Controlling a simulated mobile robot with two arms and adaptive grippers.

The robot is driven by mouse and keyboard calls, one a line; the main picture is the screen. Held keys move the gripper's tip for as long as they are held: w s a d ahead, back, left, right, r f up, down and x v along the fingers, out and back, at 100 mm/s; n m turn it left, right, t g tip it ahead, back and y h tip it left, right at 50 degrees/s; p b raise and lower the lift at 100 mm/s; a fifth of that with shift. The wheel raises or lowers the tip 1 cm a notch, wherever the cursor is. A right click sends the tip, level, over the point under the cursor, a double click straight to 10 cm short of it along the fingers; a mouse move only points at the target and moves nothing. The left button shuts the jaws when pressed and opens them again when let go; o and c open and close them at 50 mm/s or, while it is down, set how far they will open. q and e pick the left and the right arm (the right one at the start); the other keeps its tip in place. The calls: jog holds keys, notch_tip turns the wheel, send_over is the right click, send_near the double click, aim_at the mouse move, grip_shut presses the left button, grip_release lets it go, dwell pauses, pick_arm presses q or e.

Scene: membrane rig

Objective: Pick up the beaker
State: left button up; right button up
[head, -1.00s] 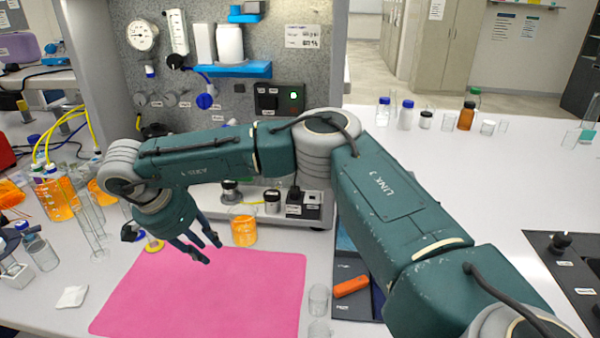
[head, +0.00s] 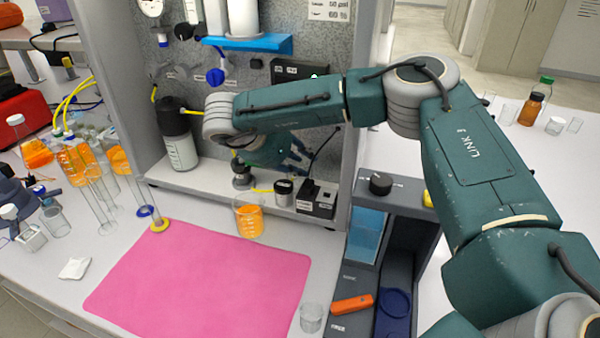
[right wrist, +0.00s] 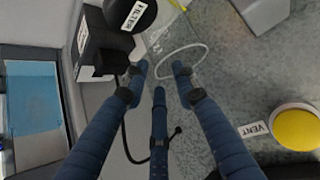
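A glass beaker with orange liquid (head: 249,220) stands upright in the head view, at the front edge of the rig's ledge behind the pink mat. A small empty glass beaker (head: 311,318) stands right of the mat. My right gripper (head: 297,160) is above and behind the orange beaker, near the rig's grey panel, apart from both beakers. In the right wrist view its dark blue fingers (right wrist: 158,78) are spread and empty. A thin clear ring (right wrist: 182,62) shows beyond the fingertips; I cannot tell whether it is a glass rim. My left gripper is not in view.
The pink mat (head: 200,280) is bare. Black boxes and a small jar (head: 284,192) sit on the ledge. An orange object (head: 352,304) lies on a dark unit at right. Tall glass cylinders (head: 98,200) and orange bottles crowd the left. The wrist view shows a yellow vent button (right wrist: 297,130).

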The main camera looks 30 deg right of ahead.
aim_at(308, 167)
jog(key=x, duration=0.1)
jog(key=p+x, duration=0.1)
jog(key=x, duration=0.1)
jog(key=shift+s+f, duration=0.2)
jog(key=shift+f, duration=0.15)
jog(key=shift+w+d+f, duration=0.1)
jog(key=shift+d+f, duration=0.2)
jog(key=shift+f, duration=0.05)
jog(key=shift+c, duration=0.5)
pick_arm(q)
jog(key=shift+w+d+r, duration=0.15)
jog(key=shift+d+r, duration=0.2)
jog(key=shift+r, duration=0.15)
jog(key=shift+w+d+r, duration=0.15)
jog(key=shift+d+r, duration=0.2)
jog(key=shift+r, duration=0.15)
pick_arm(e)
jog(key=shift+a, duration=0.1)
grip_shut()
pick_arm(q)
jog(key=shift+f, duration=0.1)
pick_arm(e)
jog(key=shift+r, duration=0.1)
